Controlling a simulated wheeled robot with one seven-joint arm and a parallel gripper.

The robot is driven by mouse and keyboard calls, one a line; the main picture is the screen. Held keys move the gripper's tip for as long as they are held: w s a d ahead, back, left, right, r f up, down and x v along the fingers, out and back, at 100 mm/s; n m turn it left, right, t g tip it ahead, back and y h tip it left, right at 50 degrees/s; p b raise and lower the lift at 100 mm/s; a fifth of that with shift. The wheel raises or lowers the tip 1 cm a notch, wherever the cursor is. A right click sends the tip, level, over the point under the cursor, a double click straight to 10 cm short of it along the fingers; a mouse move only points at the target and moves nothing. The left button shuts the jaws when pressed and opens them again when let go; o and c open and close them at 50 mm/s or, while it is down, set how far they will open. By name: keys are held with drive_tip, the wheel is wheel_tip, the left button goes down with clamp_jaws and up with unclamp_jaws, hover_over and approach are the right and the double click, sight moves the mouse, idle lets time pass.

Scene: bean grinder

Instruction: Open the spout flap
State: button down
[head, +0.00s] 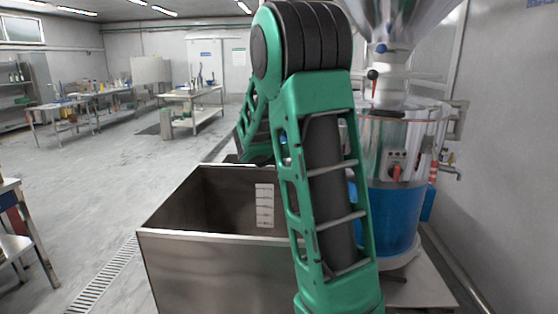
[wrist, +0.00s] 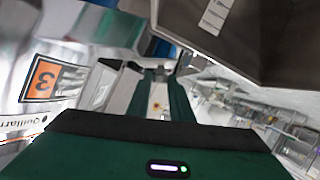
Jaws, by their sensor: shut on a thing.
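The bean grinder, a polished metal machine with a blue lower body (head: 388,215), stands at the right in the head view. My arm covers its left side, so the spout and its flap are hidden there. In the wrist view, my gripper (wrist: 163,76) has its green fingers close together, shut on a small grey metal part, which I take to be the spout flap. The fingers hide most of that part, so how far it stands open cannot be told. A pale grey, box-like metal part (wrist: 120,88) is just left of the fingers, probably the spout.
An open steel bin (head: 200,250) stands left of the grinder, below my arm; its wall fills the top right of the wrist view (wrist: 255,45). An orange label (wrist: 42,78) is on the shiny surface at left.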

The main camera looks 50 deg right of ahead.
drive_tip(key=shift+r+m+y, duration=0.3)
drive_tip(key=shift+r+m, duration=0.05)
drive_tip(key=shift+m, duration=0.15)
drive_tip(key=shift+s+d+t, duration=0.1)
drive_tip(key=shift+t, duration=0.2)
idle(0.9)
drive_tip(key=c, duration=1.6)
unclamp_jaws()
drive_tip(key=v, duration=1)
drive_tip(key=shift+s+a+r, duration=0.15)
drive_tip(key=shift+a+r, duration=0.05)
drive_tip(key=shift+a, duration=0.05)
